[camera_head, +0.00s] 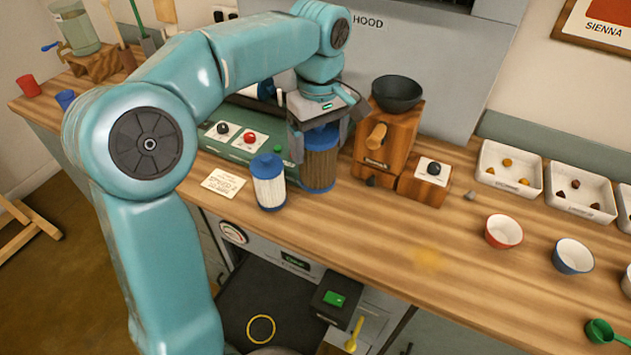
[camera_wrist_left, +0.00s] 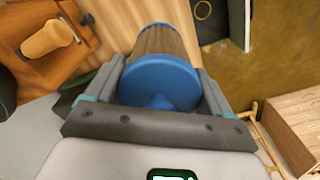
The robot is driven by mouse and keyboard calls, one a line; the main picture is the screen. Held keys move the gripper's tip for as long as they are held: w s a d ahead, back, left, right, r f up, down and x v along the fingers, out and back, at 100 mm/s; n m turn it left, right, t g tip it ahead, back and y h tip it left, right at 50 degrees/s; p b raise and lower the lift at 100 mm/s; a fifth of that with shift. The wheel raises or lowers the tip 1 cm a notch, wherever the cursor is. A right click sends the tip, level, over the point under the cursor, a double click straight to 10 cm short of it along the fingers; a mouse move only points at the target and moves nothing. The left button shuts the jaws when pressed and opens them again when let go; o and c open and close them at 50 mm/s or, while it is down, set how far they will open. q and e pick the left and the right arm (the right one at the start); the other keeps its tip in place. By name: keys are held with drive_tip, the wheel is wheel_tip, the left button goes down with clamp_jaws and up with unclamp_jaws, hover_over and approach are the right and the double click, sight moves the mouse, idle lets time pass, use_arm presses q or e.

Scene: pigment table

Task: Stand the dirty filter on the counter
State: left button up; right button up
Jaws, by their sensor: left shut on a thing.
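The dirty filter (camera_head: 321,165) is a brown pleated cylinder with blue end caps. It is upright at the counter, just right of a clean white filter with blue caps (camera_head: 269,190). I cannot tell whether its base touches the wood. My left gripper (camera_head: 321,133) points down from above and is shut on its top end. In the left wrist view the blue top cap (camera_wrist_left: 160,82) with its knob sits between the two fingers, and brown pleats show beyond it. The wooden counter (camera_head: 400,225) runs under both filters. My right gripper is not in view.
A wooden grinder (camera_head: 385,145) with a black bowl stands close to the right of the dirty filter. A small card (camera_head: 223,183) lies to the left. Red and blue cups (camera_head: 503,231) stand farther right. Below the front edge is an open compartment with a ring (camera_head: 261,329).

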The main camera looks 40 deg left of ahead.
use_arm(q)
wheel_tip(320, 180, down, 14)
idle(0.3)
drive_tip(key=shift+b, duration=0.3)
drive_tip(key=o, duration=1)
drive_tip(key=shift+w+f, duration=0.1)
drive_tip(key=shift+o, duration=0.2)
wheel_tip(320, 180, up, 12)
drive_tip(key=shift+r+p, duration=0.25)
drive_tip(key=shift+p, duration=0.15)
drive_tip(key=shift+f, duration=0.1)
